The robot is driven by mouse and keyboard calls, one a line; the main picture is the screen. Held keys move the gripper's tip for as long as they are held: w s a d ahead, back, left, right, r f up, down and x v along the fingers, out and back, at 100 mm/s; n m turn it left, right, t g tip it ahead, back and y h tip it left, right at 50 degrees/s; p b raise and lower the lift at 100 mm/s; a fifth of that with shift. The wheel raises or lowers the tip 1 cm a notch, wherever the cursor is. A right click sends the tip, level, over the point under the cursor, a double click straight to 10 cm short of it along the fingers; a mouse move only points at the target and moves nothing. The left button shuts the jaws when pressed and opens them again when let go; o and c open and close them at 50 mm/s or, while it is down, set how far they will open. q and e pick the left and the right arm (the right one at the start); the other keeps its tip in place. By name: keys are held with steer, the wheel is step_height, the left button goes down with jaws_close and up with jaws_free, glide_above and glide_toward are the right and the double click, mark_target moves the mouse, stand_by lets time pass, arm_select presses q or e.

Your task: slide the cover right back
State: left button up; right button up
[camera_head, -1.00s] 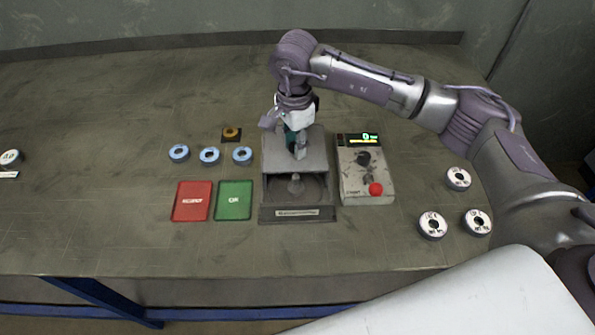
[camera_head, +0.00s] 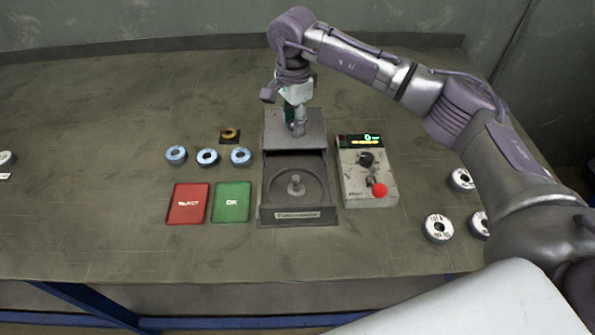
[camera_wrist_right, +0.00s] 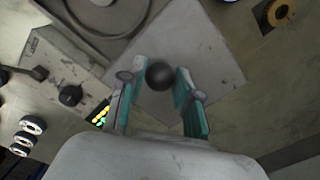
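The cover (camera_head: 277,136) is a flat grey plate at the back of the grey machine housing (camera_head: 297,217). The round well (camera_head: 316,193) in front of it is exposed, with a small central post (camera_head: 295,183). My right gripper (camera_head: 297,127) reaches down over the cover. In the right wrist view its two teal-backed fingers (camera_wrist_right: 160,77) close on either side of the cover's dark round knob (camera_wrist_right: 160,74), and the plate (camera_wrist_right: 212,62) lies beneath. My left gripper is not in view.
A control box (camera_head: 367,188) with a red knob and lit display stands close on the right. Red (camera_head: 187,217) and green (camera_head: 232,216) pads and several blue-rimmed discs (camera_head: 207,157) lie left. White-faced discs (camera_head: 438,227) lie right. The bench behind the cover looks clear.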

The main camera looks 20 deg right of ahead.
steer(key=o, duration=0.4)
steer(key=shift+s, duration=0.1)
step_height(320, 180, up, 8)
steer(key=p, duration=0.4)
steer(key=shift+r, duration=0.1)
stand_by(0.6)
